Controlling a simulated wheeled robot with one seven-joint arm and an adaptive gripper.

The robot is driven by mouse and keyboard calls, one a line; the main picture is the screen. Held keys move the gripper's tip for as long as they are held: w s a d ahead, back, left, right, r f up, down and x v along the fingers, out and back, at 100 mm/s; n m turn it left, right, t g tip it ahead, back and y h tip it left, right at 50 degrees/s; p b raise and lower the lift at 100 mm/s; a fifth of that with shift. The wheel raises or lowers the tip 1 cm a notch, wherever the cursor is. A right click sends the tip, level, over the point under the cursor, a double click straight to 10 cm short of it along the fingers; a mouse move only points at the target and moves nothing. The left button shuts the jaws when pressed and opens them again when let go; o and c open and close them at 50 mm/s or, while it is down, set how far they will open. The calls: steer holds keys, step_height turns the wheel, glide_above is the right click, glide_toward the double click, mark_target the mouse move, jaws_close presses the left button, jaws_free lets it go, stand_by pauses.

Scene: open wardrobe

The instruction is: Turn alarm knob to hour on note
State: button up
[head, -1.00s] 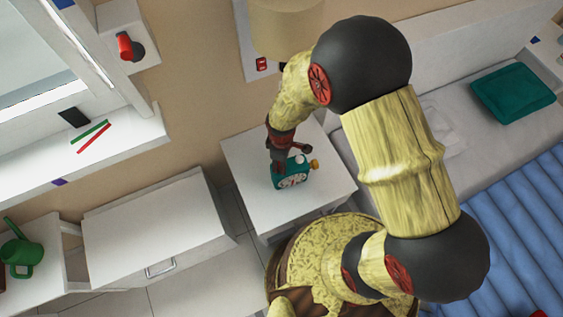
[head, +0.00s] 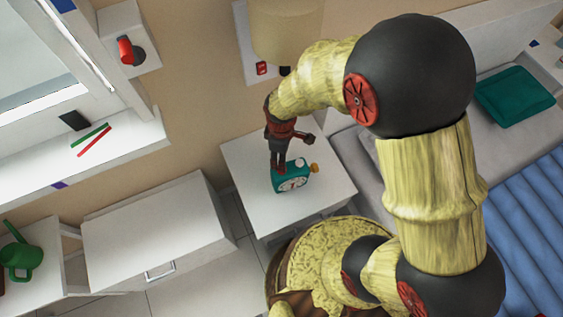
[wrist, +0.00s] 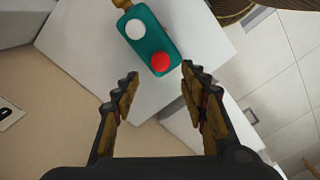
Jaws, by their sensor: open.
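The alarm clock (head: 292,178) is a teal box with a white dial on its front. It stands on the white nightstand (head: 315,200), and an orange-yellow knob (head: 314,168) sticks out of its right side. In the wrist view the clock (wrist: 152,50) shows from above, with a white round part (wrist: 136,29), a red round button (wrist: 160,62) and part of the yellow knob (wrist: 121,3) at the picture's top edge. My gripper (wrist: 158,82) is open and empty. Its fingers are above the clock's left part in the head view, apart from the knob. No note is readable.
A white cabinet (head: 155,225) is to the left and the bed (head: 525,200) to the right. The nightstand's top around the clock is mostly clear.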

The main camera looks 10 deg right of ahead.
steer(key=shift+r, duration=2.05)
steer(key=s+d+r+m+t, duration=0.2)
steer(key=s+d+r+m, duration=0.1)
steer(key=r, duration=0.6)
steer(key=s+d+r+m+t, duration=0.1)
steer(key=s+d+r+m, duration=0.3)
steer(key=r, duration=0.6)
steer(key=s+d+r+m+t, duration=0.2)
steer(key=s+d+r+m, duration=0.2)
steer(key=r, duration=0.5)
steer(key=shift+s+d+r+m+t, duration=0.15)
steer(key=shift+d+r+m+t, duration=0.15)
steer(key=shift+d+m, duration=0.6)
steer(key=shift+a, duration=0.2)
